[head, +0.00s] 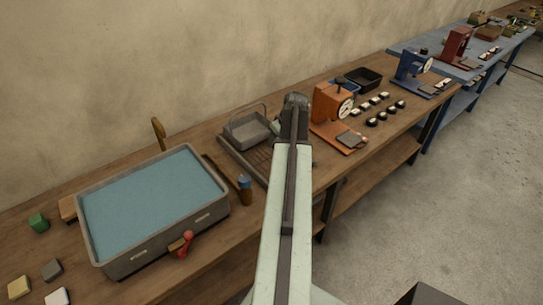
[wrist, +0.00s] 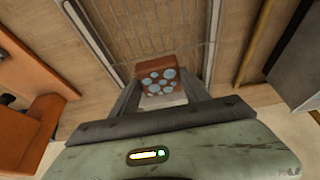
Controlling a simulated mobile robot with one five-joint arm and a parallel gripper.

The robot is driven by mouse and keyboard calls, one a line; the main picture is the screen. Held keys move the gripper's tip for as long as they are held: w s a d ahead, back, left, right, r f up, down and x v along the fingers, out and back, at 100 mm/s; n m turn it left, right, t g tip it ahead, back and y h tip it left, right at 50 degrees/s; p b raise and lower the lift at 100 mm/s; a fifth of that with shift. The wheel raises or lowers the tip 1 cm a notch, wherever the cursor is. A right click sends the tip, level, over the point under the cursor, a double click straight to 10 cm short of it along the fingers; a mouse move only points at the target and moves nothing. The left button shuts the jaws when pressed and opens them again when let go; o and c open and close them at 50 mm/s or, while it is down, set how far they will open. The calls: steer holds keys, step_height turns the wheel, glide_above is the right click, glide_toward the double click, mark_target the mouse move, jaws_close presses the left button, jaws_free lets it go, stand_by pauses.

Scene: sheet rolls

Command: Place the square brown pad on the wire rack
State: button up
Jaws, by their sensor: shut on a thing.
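The brown pad (wrist: 158,68) shows in the wrist view, with pale blue round spots on the face turned to the camera. My gripper (wrist: 161,92) is shut on it, with one finger on each side. In the head view my gripper (head: 294,104) is at the end of my arm, over the bench between the grey basket and the orange press; the pad is hidden there. The wire rack (wrist: 140,22) shows as long metal bars beyond the pad in the wrist view. In the head view the rack (head: 254,160) is partly covered by my arm. I cannot tell whether the pad touches it.
A grey vat of blue liquid (head: 150,200) stands left of the rack, with a blue-topped brown bottle (head: 245,189) and a dark rod between them. A grey handled basket (head: 249,128) stands at the rack's back. The orange press (head: 331,105) is close on the right.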

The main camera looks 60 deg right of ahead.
step_height(320, 180, down, 8)
steer(key=b, duration=0.6)
steer(key=shift+w+r, duration=0.1)
steer(key=shift+r, duration=0.05)
steer(key=shift+r+p, duration=0.3)
steer(key=shift+f, duration=0.25)
steer(key=o, duration=1.4)
steer(key=shift+r, duration=0.1)
steer(key=shift+o, duration=0.2)
steer(key=p+v, duration=1.1)
steer(key=v, duration=0.1)
steer(key=shift+r, duration=0.1)
